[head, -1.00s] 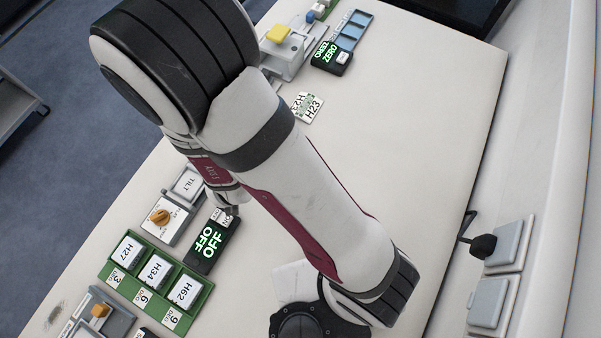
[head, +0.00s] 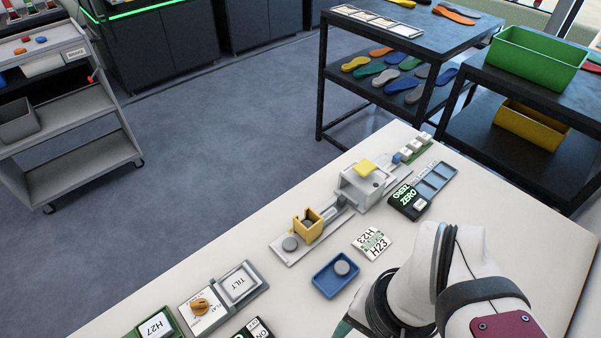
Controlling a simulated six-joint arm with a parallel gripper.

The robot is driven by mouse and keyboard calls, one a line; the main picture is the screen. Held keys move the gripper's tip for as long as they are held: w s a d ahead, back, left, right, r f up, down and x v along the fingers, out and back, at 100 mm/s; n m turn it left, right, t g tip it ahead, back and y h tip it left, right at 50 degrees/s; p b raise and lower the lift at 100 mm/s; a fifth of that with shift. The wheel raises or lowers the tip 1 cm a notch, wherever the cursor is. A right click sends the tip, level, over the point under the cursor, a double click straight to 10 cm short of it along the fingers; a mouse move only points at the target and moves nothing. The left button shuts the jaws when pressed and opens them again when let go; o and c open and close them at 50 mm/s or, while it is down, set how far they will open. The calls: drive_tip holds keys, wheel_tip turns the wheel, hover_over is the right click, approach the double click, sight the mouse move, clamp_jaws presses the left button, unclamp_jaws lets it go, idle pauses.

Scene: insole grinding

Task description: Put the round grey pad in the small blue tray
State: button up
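The small blue tray (head: 322,286) lies on the white table in the middle of the head view. My arm fills the lower right, right of the tray. My gripper does not show clearly; the end of the arm is hidden or cut off by the bottom edge.
A yellow block (head: 308,226) stands on the fixture. A card marked H23 (head: 371,243) lies right of the tray. A TILT box (head: 240,284) stands to the left. A blue compartment strip (head: 435,181) lies farther back. Bare table lies in front of the tray.

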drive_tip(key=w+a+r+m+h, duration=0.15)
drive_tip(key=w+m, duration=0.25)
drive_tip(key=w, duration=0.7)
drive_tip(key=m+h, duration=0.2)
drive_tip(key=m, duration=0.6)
hover_over(290, 243)
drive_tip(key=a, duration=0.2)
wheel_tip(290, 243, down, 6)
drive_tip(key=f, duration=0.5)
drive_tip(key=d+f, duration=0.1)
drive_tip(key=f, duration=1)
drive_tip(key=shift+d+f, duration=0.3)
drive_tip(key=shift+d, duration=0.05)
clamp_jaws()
